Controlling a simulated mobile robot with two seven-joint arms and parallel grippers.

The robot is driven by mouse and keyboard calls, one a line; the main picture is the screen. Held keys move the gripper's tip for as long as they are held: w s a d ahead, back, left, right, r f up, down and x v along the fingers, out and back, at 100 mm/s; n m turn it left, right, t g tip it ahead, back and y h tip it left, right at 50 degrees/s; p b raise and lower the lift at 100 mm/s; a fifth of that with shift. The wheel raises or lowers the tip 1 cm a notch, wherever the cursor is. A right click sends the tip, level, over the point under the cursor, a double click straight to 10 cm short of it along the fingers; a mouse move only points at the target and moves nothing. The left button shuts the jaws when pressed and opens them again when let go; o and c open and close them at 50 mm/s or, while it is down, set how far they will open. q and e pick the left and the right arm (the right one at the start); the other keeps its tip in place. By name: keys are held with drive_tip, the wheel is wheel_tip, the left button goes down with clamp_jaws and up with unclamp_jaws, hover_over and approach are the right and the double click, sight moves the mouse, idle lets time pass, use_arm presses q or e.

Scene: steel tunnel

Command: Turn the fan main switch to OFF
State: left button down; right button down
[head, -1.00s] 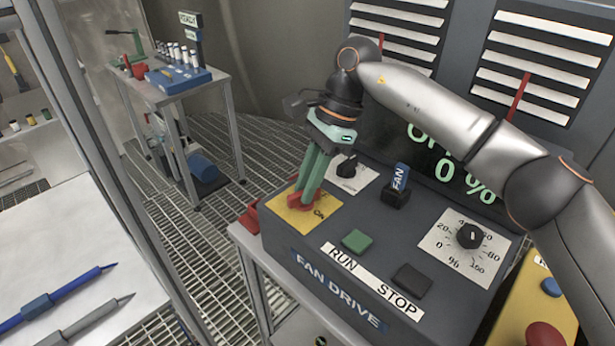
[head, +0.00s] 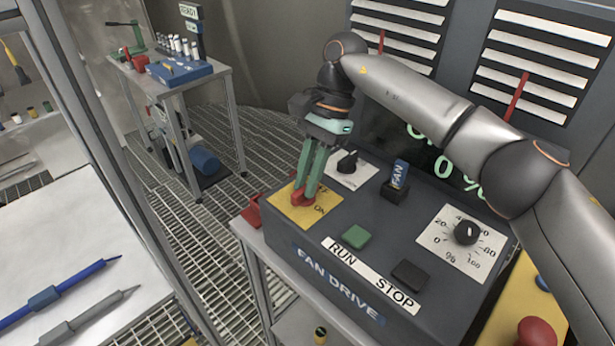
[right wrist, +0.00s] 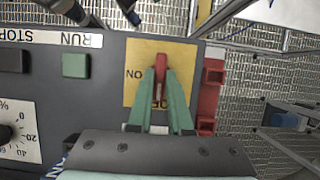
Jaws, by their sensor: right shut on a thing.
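The fan main switch is a red handle (head: 302,199) on a yellow plate (head: 318,221) at the left end of the fan drive console. ON is readable on the plate, and OFF partly shows beside my fingers. My right gripper (head: 304,188) points down with its green fingers shut on the handle. In the right wrist view, the handle (right wrist: 161,62) lies lengthwise between the fingertips, with ON to its left. It is not aimed at ON there. The gripper covers the lower part of the plate. My left gripper is not in view.
The console also carries a green RUN button (head: 355,234), a black STOP button (head: 411,275), a FAN key tag (head: 399,174) and dials. A red bracket (head: 252,211) sits at its left side. Grating floor lies between.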

drive_tip(key=c, duration=0.8)
unclamp_jaws()
drive_tip(key=shift+c, duration=0.2)
drive_tip(key=shift+w+r, duration=0.1)
drive_tip(key=p+v, duration=0.1)
drive_tip(key=v, duration=1)
drive_tip(key=shift+d+r, duration=0.2)
drive_tip(key=shift+r, duration=0.15)
